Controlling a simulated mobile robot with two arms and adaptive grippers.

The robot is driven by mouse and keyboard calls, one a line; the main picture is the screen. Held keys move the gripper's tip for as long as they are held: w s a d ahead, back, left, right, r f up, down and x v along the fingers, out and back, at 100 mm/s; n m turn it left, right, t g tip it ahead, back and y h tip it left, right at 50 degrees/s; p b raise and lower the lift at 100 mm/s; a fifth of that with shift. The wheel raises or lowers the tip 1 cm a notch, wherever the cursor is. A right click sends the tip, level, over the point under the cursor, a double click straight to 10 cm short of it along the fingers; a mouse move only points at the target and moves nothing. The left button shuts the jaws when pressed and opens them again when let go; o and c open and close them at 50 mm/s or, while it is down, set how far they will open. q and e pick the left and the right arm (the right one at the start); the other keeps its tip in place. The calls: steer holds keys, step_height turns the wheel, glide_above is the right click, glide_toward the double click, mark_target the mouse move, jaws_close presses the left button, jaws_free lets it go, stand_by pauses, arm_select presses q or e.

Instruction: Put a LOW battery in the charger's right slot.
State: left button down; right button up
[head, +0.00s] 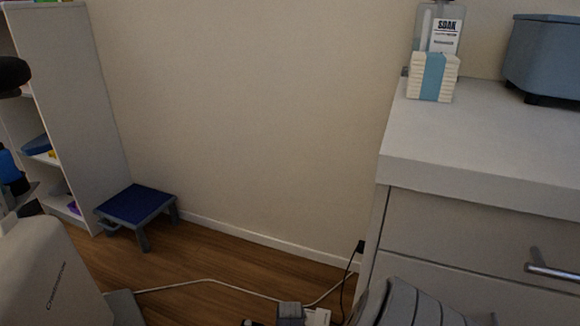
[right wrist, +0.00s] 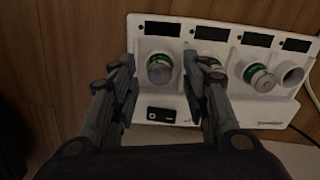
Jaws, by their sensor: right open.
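The white charger (right wrist: 215,112) fills the upper middle of the right wrist view. It has a row of round slots, each with a small dark display above it. Another battery (right wrist: 210,62) is partly hidden behind my right finger. A third battery (right wrist: 259,78) stands in the slot right of it. The rightmost slot (right wrist: 290,73) looks empty. The display text is unreadable. My right gripper (right wrist: 159,62) is open, its fingertips on either side of the leftmost battery. My left gripper is not in view.
A white drawer cabinet (head: 480,155) stands at the right of the head view, with a blue bin (head: 543,62) on top. A blue step stool (head: 138,206) and a shelf unit (head: 75,110) stand at the left. A white cable (head: 215,284) crosses the wooden floor.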

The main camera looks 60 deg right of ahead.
steer(key=shift+r, duration=3.75)
